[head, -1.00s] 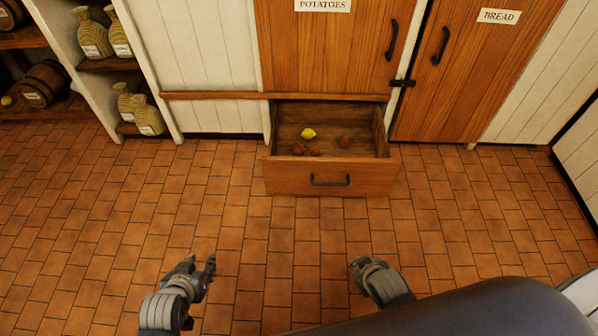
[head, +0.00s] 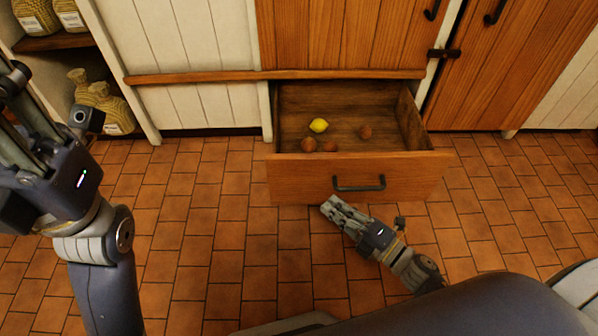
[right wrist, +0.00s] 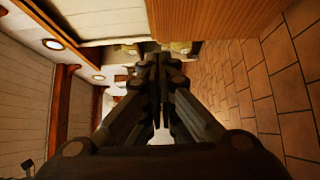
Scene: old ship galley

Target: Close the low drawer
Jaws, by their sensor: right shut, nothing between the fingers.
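The low drawer (head: 300,180) stands pulled out from under the wooden cupboard. A dark handle (head: 358,184) is on its front. Inside lie a yellow lemon (head: 318,125) and brown round things like potatoes (head: 365,132). My right gripper (head: 331,206) is shut and empty, low in front of the drawer front, just below and left of the handle; I cannot tell whether it touches. In the right wrist view its fingers (right wrist: 160,62) are together, with a wooden panel (right wrist: 215,18) above. My left gripper (head: 12,82) is raised at the left edge, partly cut off.
A shelf with woven-covered jugs (head: 105,105) stands at the left. Tall wooden cupboard doors (head: 335,35) rise above the drawer, with another door (head: 495,65) to the right. The tiled floor (head: 225,240) before the drawer is clear.

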